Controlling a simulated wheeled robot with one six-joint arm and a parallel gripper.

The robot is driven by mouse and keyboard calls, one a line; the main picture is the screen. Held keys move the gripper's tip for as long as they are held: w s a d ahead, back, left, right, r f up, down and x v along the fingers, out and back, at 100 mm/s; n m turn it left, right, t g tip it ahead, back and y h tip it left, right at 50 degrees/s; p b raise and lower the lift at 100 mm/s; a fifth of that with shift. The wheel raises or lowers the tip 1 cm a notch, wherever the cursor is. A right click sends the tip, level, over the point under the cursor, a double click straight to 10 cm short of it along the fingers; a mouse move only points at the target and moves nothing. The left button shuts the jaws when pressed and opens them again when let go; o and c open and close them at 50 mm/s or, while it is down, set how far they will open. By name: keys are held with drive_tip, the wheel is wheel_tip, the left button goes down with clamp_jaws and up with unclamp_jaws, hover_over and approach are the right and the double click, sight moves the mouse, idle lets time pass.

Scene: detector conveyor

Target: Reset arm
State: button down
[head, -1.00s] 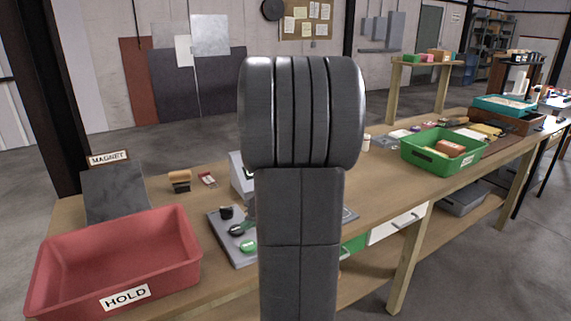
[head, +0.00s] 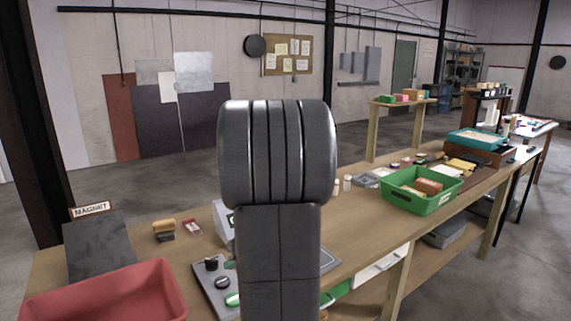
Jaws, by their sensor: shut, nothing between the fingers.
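My own dark grey arm stands upright in the middle of the head view, with its ribbed joint at the top. It hides part of the workbench (head: 365,220) behind it. My gripper does not show in the head view, so its fingers cannot be seen.
A red bin (head: 105,297) sits at the bench's near left, before a dark plate (head: 97,247) by a MAGNET sign (head: 91,209). A control panel (head: 212,285) is partly behind my arm. A green bin (head: 413,201) holding boxes stands to the right. Grey floor (head: 480,290) is clear at lower right.

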drive_tip(key=shift+f, duration=0.1)
wheel_tip(320, 180, down, 6)
drive_tip(key=b, duration=0.4)
drive_tip(key=shift+f+b, duration=0.25)
drive_tip(key=shift+b, duration=0.1)
drive_tip(key=shift+r+b, duration=0.15)
drive_tip(key=shift+b, duration=0.7)
drive_tip(key=shift+b, duration=0.4)
